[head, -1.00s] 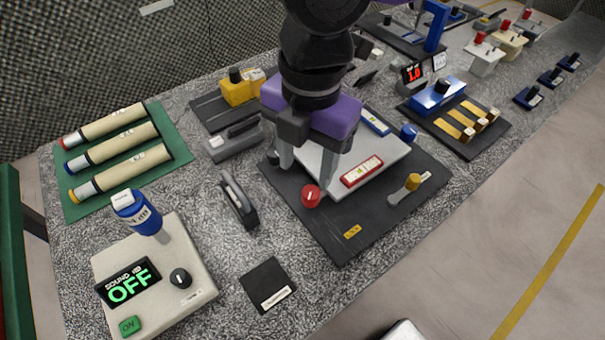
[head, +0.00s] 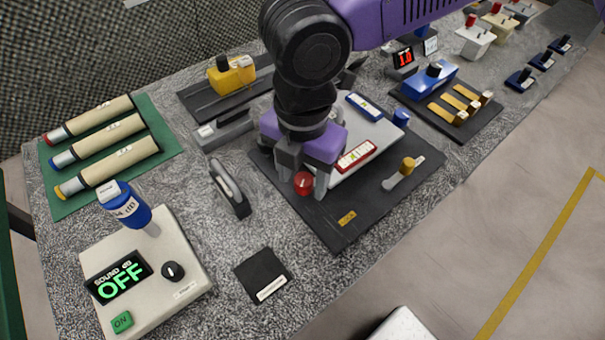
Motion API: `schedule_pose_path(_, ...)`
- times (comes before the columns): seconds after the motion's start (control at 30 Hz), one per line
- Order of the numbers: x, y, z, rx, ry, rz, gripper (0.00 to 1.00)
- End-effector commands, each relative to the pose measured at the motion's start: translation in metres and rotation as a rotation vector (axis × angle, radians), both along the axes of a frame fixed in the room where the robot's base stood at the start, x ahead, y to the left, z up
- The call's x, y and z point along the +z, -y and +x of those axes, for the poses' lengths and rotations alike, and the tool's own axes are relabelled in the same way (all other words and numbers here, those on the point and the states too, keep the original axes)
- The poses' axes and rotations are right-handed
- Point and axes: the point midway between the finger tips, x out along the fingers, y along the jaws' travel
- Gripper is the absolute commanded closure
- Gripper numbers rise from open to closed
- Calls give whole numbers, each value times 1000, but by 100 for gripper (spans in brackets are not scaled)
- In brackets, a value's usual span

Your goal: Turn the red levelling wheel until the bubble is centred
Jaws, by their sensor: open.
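The red levelling wheel (head: 303,183) is at the near left corner of a light grey plate (head: 376,140) on a dark base board (head: 335,234). My open gripper (head: 302,188) points down at the wheel, with one finger on each side of it in the picture. I cannot tell whether the fingers touch it. A red-framed vial (head: 356,155) lies on the plate close to the right of my gripper. A blue-framed vial (head: 364,106) lies at the plate's far side. Their bubbles are too small to read. My gripper hides the plate's left part.
A blue knob (head: 401,117) is at the plate's far right corner. A dark-handled tool (head: 230,188) lies left of the board. A sound meter box (head: 190,257) stands at the near left.

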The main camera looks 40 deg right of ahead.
Motion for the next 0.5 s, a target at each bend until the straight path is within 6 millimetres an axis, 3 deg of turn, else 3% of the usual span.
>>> schedule_pose_path(0.03, 0, 0, 0, 0, 0, 0, 50)
schedule_pose_path(0.3, 0, 0, 0, 0, 0, 0, 100)
schedule_pose_path(0.5, 1, 0, 0, -8, 0, 1, 100)
